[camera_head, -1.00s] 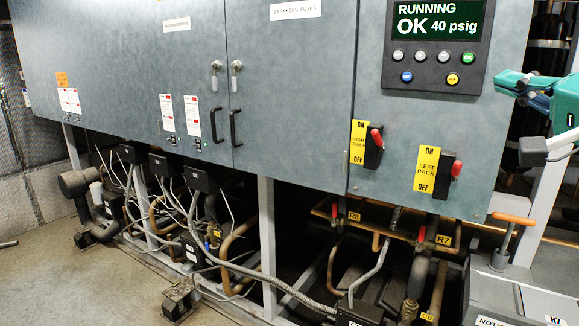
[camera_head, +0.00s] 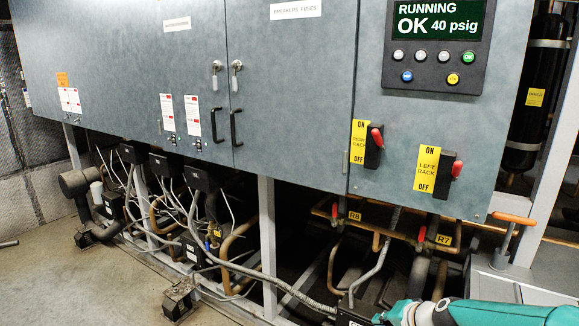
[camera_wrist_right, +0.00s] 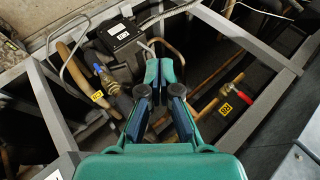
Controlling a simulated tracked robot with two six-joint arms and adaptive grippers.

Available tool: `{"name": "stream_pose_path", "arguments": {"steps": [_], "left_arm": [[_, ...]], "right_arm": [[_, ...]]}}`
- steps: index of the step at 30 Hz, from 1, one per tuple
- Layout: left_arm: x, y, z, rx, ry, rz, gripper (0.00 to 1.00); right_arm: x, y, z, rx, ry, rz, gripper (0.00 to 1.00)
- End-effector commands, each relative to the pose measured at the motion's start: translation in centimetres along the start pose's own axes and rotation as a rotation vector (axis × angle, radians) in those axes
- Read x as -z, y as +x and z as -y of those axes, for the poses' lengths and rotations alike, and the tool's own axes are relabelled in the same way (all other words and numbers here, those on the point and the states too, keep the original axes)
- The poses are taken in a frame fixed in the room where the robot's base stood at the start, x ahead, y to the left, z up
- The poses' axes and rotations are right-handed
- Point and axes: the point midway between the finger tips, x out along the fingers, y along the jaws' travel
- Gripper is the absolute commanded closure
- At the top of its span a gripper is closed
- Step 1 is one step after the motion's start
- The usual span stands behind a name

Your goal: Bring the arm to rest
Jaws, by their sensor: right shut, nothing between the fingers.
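My right arm is teal and comes in along the bottom right of the head view. My right gripper (camera_head: 384,317) is at the bottom edge there, in front of the pipes under the cabinet, and partly cut off. In the right wrist view the gripper (camera_wrist_right: 159,71) points at the rack's frame and piping. Its fingertips are together and hold nothing. My left gripper is in neither view.
The grey cabinet (camera_head: 290,90) carries a panel reading RUNNING OK 40 psig and two red-handled switches (camera_head: 375,138). An orange-handled lever (camera_head: 514,219) stands just above my right arm. Pipes and cables fill the space below. Bare floor (camera_head: 60,280) is at left.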

Motion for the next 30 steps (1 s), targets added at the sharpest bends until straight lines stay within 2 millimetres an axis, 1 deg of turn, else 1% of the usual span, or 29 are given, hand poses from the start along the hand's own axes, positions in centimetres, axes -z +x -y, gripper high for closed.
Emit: {"name": "stream_pose_path", "arguments": {"steps": [1,2,3,5,6,8,9,11,12,14,15,18,19,21,24,30], "left_arm": [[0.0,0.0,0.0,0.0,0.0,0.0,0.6],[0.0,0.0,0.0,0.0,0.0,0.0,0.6],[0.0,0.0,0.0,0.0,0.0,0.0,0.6],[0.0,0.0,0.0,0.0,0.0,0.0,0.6],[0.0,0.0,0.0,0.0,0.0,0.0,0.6],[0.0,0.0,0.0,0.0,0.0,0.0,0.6],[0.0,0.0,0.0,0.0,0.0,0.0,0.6],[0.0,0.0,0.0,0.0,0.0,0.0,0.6],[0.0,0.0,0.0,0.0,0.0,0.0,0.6],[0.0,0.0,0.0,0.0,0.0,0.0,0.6],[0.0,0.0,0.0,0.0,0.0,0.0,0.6],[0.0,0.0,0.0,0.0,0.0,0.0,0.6],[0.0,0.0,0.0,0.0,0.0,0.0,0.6],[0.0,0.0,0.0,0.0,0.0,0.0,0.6],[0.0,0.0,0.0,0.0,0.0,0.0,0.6],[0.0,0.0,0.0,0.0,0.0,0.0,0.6]], "right_arm": [[-2.8,2.1,-2.7,-0.051,-0.007,0.056,1.0],[-4.3,3.0,-4.1,-0.079,-0.016,0.085,1.0],[-6.5,4.2,-6.1,-0.115,-0.026,0.124,1.0],[-9.8,5.5,-9.0,-0.165,-0.045,0.184,1.0],[-12.2,6.2,-10.9,-0.197,-0.061,0.225,1.0],[-15.8,6.8,-13.7,-0.241,-0.086,0.29,1.0],[-18.3,7.0,-15.5,-0.267,-0.105,0.334,1.0],[-22.1,6.9,-18.1,-0.302,-0.138,0.403,1.0],[-24.5,6.6,-19.6,-0.32,-0.16,0.446,1.0],[-27.9,5.8,-21.6,-0.338,-0.198,0.509,1.0],[-30.0,5.1,-22.6,-0.345,-0.223,0.547,1.0],[-34.2,3.1,-24.4,-0.34,-0.292,0.619,1.0],[-35.0,2.4,-24.6,-0.33,-0.316,0.63,1.0],[-35.7,1.6,-24.6,-0.3,-0.366,0.623,1.0],[-35.2,2.1,-24.1,-0.272,-0.399,0.584,1.0],[-35.2,2.1,-24.1,-0.272,-0.399,0.584,1.0]]}}
